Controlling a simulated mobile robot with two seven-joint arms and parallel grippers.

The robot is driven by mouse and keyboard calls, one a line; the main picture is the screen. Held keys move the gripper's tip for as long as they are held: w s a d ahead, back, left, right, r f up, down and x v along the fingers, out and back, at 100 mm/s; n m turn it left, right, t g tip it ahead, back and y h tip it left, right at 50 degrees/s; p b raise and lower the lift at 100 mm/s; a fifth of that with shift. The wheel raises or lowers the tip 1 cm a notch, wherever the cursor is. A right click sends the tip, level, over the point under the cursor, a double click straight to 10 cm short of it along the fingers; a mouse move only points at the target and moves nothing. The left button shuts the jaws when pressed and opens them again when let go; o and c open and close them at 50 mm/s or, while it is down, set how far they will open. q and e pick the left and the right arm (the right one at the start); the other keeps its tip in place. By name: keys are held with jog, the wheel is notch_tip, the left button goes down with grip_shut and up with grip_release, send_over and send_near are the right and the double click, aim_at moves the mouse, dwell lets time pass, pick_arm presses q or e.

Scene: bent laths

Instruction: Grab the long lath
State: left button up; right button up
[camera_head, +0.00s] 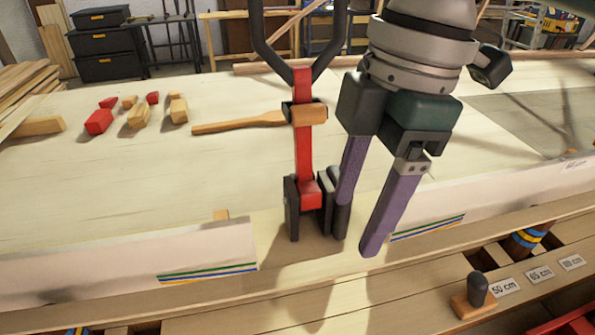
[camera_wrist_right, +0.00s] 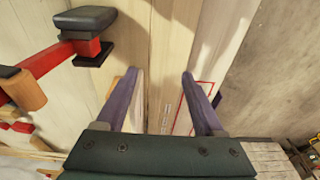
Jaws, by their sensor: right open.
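My right gripper (camera_head: 355,243) is open, with its purple fingers pointing down over the front part of the bench. In the right wrist view its fingertips (camera_wrist_right: 161,76) stand apart, with pale wood and small printed marks behind the gap. Nothing is clearly held between them. A long pale wooden strip (camera_head: 130,310) runs along the front of the bench; I cannot tell whether it is the long lath. My left gripper is not in view.
A red clamp (camera_head: 304,150) with black pads and a wooden handle stands close left of my right gripper. Red and wooden blocks (camera_head: 98,122) lie at the left. A 50 cm label (camera_head: 504,288) and a dark knob (camera_head: 477,289) are at the front right.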

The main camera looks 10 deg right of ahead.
aim_at(339, 264)
jog(key=shift+s+a+f, duration=0.15)
jog(key=shift+f, duration=0.75)
jog(key=f, duration=0.5)
jog(key=shift+a+f, duration=0.15)
jog(key=shift+a, duration=0.05)
jog(key=shift+w, duration=0.2)
jog(key=shift+c, duration=0.2)
grip_shut()
